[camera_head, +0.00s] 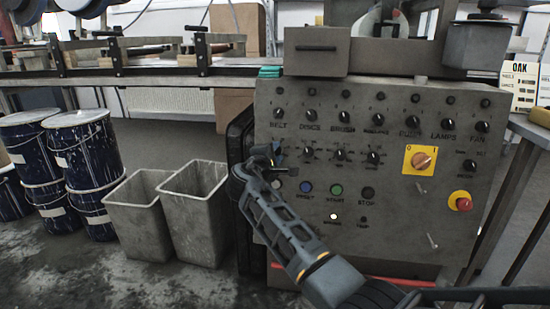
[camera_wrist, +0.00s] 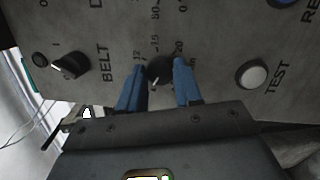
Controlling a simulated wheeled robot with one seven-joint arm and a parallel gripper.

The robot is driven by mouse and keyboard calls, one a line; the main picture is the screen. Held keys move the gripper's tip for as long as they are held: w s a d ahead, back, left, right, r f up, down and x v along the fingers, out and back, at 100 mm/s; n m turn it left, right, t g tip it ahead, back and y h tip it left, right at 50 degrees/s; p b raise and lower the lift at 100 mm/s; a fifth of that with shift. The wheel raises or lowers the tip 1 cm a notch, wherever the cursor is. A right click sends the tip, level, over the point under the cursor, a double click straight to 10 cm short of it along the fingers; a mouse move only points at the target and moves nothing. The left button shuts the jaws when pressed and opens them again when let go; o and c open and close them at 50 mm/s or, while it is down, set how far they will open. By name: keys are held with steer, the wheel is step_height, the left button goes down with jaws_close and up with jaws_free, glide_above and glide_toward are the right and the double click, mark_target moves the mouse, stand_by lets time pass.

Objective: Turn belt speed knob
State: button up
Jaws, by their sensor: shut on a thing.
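The grey control panel (camera_head: 390,200) stands upright in front of me. My gripper (camera_head: 274,158) is at its left side, just under the BELT switch (camera_head: 279,113). In the wrist view its blue fingers (camera_wrist: 160,84) are shut on a small black knob (camera_wrist: 159,71), one finger on each side. The knob has a pale pointer line and a printed scale with numbers such as 12, 15 and 20 around it. In the head view my gripper hides this knob. The BELT switch (camera_wrist: 69,65) also shows left of the fingers in the wrist view.
A white TEST button (camera_wrist: 252,74) is right of the fingers. Other knobs (camera_head: 308,153), a yellow-backed main switch (camera_head: 423,160) and a red emergency button (camera_head: 460,201) are on the panel. Grey bins (camera_head: 196,205) and blue drums (camera_head: 80,150) stand at left.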

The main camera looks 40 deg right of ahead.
steer(key=m+b, duration=0.1)
steer(key=m, duration=0.2)
steer(key=shift+a+f+m+g, duration=0.1)
steer(key=shift+m+g, duration=0.2)
steer(key=shift+m, duration=0.1)
steer(key=shift+m+y+b, duration=0.4)
steer(key=shift+m, duration=1.5)
steer(key=o, duration=1)
steer(key=p+v, duration=0.2)
steer(key=v, duration=0.5)
steer(key=shift+s+a+r+p, duration=0.1)
steer(key=shift+a+r+p, duration=0.1)
steer(key=shift+a+p, duration=0.1)
steer(key=shift+f, duration=0.1)
